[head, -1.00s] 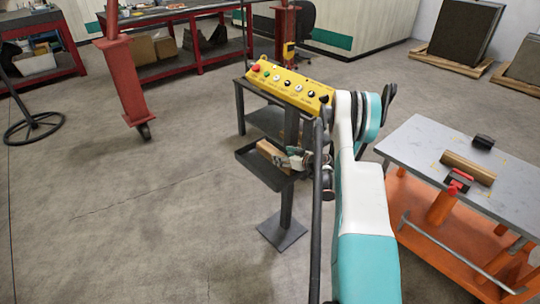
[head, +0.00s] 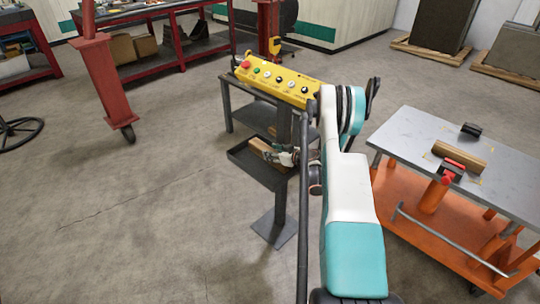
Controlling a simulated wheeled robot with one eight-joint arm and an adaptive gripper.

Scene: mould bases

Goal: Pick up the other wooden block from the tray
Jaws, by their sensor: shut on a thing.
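A wooden block (head: 262,146) lies in the dark tray (head: 246,170), which is on a pedestal stand in the middle of the head view. My gripper (head: 276,155) is at the tray, shut on the block's right end. The fingers are small here and partly cover the block. I cannot tell whether the block is clear of the tray floor. Another wooden block (head: 460,153) lies on the grey top of the orange cart at right, apart from my gripper.
A yellow button panel (head: 275,82) on a dark stand is just behind the tray. The orange cart (head: 450,215) with a red-handled clamp (head: 452,170) and a small black block (head: 470,130) stands at right. Open floor lies to the left.

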